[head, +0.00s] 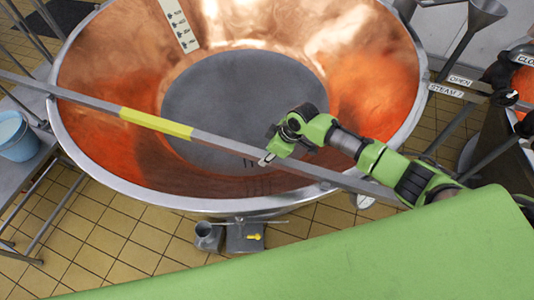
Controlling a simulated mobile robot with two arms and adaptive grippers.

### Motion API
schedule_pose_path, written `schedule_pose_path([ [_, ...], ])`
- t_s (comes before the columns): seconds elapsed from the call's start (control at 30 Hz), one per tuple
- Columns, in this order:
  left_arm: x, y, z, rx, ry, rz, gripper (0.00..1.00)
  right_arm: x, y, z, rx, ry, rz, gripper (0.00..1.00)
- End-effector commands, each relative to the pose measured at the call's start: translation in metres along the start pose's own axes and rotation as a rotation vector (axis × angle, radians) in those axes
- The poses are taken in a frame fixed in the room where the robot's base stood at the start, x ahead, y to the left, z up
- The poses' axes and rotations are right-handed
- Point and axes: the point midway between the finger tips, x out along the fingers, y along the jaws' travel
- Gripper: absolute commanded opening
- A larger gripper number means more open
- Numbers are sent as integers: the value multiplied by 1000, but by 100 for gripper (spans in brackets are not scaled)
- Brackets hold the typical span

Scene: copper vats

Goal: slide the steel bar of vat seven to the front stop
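The steel bar (82,98) lies slantwise across the copper vat (350,50), from the left edge down to the lower right. A yellow band (156,123) marks part of it left of the middle. My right gripper (267,158) comes in from the right on a green arm, over the near part of the vat. Its fingertips are at the bar, right of the yellow band. I cannot tell whether they touch or grip it. The front stop is not clearly recognisable. My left gripper is not in view.
A dark grey round surface (240,85) shows inside the vat. A marked strip (180,25) stands at its far wall. A blue bucket (18,138) is on a bench at left. A steam label (446,90) is at right. A small cup (207,236) is below the rim.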

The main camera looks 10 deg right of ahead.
Motion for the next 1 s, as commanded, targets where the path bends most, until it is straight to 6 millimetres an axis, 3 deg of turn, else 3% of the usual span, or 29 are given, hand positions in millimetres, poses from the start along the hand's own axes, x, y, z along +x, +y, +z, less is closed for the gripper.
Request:
schedule_pose_path([
  [0.2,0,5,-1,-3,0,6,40,2,-7,-1,1,1,-14,0],
  [0.23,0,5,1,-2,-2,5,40,2,-7,-1,1,1,-14,30],
  [0.3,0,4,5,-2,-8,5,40,2,-7,-1,1,1,-14,42],
  [0.7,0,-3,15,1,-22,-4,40,-4,-2,0,0,1,-6,42],
  [0.87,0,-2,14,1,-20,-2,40,-26,-2,0,-1,2,-5,42],
  [1.0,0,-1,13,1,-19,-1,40,-56,-2,0,-2,2,-4,42],
])
